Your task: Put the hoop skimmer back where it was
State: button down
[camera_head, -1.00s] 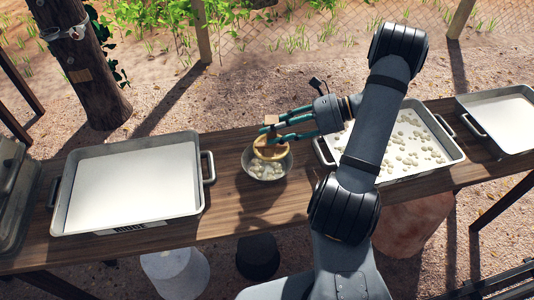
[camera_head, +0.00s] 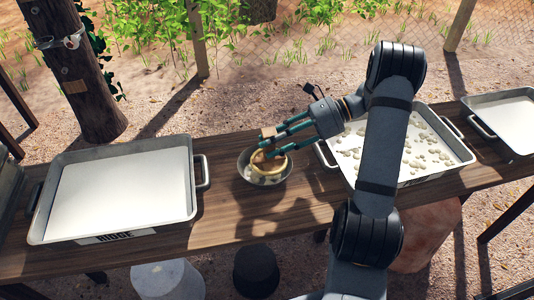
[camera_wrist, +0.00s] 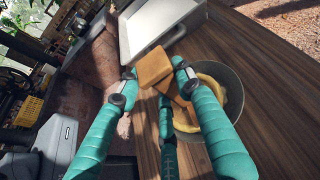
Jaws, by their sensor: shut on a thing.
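The hoop skimmer (camera_head: 270,168) has a pale yellow ring and a brown wooden handle. My gripper (camera_head: 266,144) is shut on its handle, above the metal bowl (camera_head: 243,175). The ring is down within the bowl's rim, slightly tilted; I cannot tell whether it touches the bowl's inside. In the wrist view, the wooden handle (camera_wrist: 154,66) lies between the teal fingers of my gripper (camera_wrist: 155,82). The ring is partly hidden behind a finger there, and the bowl (camera_wrist: 237,88) shows around it. The bowl's contents are mostly covered by the skimmer.
The bowl stands on a wooden table (camera_head: 225,215). A large, empty-looking white tray (camera_head: 120,195) is on the left. A tray with several pale lumps (camera_head: 400,150) stands close on the right, and another tray (camera_head: 510,122) at far right. Bare wood lies in front of the bowl.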

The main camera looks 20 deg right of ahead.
jog(key=shift+w+a+f, duration=0.4)
jog(key=shift+a+f, duration=0.05)
jog(key=shift+a, duration=0.15)
jog(key=shift+f+p, duration=0.35)
jog(key=shift+f, duration=1.65)
jog(key=shift+f, duration=0.1)
jog(key=c, duration=1.3)
grip_release()
jog(key=shift+o, duration=0.6)
jog(key=shift+r, duration=0.2)
jog(key=b+v, duration=0.1)
jog(key=v, duration=1.1)
jog(key=shift+b, duration=0.4)
